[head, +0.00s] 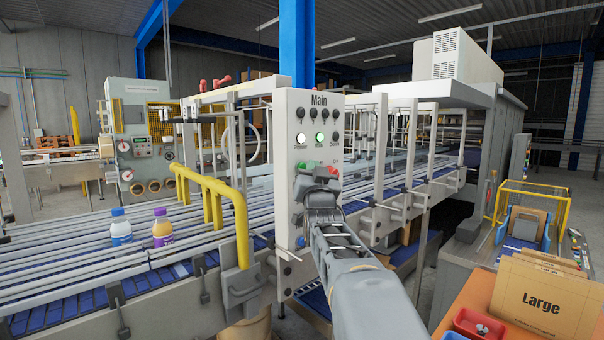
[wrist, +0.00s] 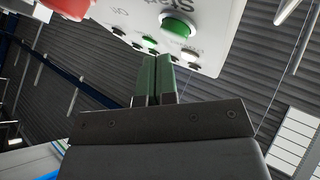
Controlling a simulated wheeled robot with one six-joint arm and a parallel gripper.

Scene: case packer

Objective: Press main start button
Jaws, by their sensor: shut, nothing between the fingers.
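The white control panel marked "Main" (head: 319,101) stands upright at the centre of the head view, with my arm reaching up to its front. A green button (head: 310,164) shows there just above my gripper (head: 320,182), which partly covers the panel's lower controls. In the wrist view the panel (wrist: 215,12) fills the top, with the green start button (wrist: 178,26) in a white ring and lettering beside it. My gripper (wrist: 156,62) is shut and empty there, its tips below and slightly left of that button in the picture. I see no contact.
A red button (head: 333,171) is right of the green one; a red shape (wrist: 66,8) also fills the wrist view's upper-left corner. White and green lamps (head: 320,139) glow above. A yellow rail (head: 240,215) and conveyor with two bottles (head: 162,228) stand left, cartons (head: 540,300) lower right.

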